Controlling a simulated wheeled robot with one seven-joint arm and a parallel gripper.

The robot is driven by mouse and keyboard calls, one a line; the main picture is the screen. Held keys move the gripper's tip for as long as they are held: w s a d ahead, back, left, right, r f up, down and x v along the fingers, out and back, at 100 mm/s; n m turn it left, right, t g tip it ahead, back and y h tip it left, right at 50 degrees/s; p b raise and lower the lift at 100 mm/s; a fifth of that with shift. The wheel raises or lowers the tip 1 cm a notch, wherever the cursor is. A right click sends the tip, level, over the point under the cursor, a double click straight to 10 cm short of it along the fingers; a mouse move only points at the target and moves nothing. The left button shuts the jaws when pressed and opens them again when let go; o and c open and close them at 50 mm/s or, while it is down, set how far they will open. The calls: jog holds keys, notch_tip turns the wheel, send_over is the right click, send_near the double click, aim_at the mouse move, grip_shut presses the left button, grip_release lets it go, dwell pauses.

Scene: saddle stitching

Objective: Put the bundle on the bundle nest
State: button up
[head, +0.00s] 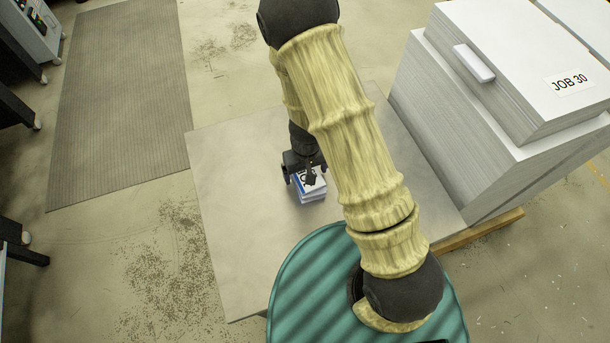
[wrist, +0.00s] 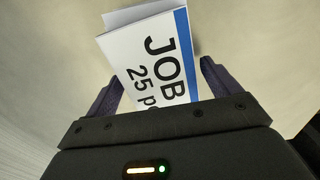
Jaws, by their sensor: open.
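The bundle (head: 312,194) is a small white stack with a blue stripe, lying on the bare grey tabletop (head: 235,210). In the wrist view the bundle (wrist: 150,50) shows the print "JOB 25 p" and the folded edges of its sheets at the far left. My gripper (head: 304,174) is over the bundle, pointing down. In the wrist view its two fingers (wrist: 160,88) stand open on either side of the bundle's near part, with a gap at the right finger. The palm hides the bundle's near end. I cannot make out a bundle nest in either view.
A tall paper stack labelled "JOB 30" (head: 525,60) stands right of the table on a wooden pallet (head: 480,232). A small white block (head: 474,63) is on its side. A ribbed grey mat (head: 120,95) lies on the floor at left. The tabletop left of the bundle is clear.

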jog(key=shift+c, duration=0.2)
dwell(0.3)
jog(key=shift+r, duration=0.1)
jog(key=c, duration=1.4)
notch_tip(320, 180, up, 10)
jog(key=p, duration=0.3)
